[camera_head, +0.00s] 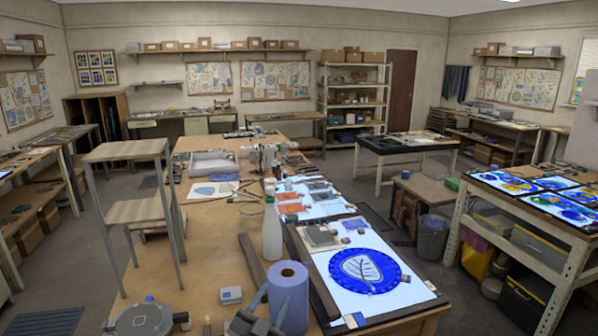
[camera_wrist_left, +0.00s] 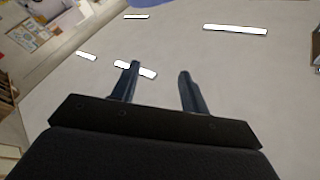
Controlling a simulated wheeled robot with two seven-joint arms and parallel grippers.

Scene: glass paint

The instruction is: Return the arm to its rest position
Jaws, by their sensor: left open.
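My left gripper (camera_head: 268,304) is low in the head view, in front of a blue paper roll (camera_head: 289,292), with its two fingers pointing up. In the left wrist view the gripper (camera_wrist_left: 158,72) has its two dark fingers apart, with nothing between them. That view faces the ceiling (camera_wrist_left: 235,75) and its bright light strips (camera_wrist_left: 235,29), so the gripper is tipped upward. My right gripper is not in view.
A wooden workbench (camera_head: 213,260) lies ahead, with a white bottle (camera_head: 272,234) and a lit panel bearing a blue round leaf design (camera_head: 365,271). A wooden step-stand (camera_head: 138,211) stands at the left. A glass-panel table (camera_head: 494,215) is at the right.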

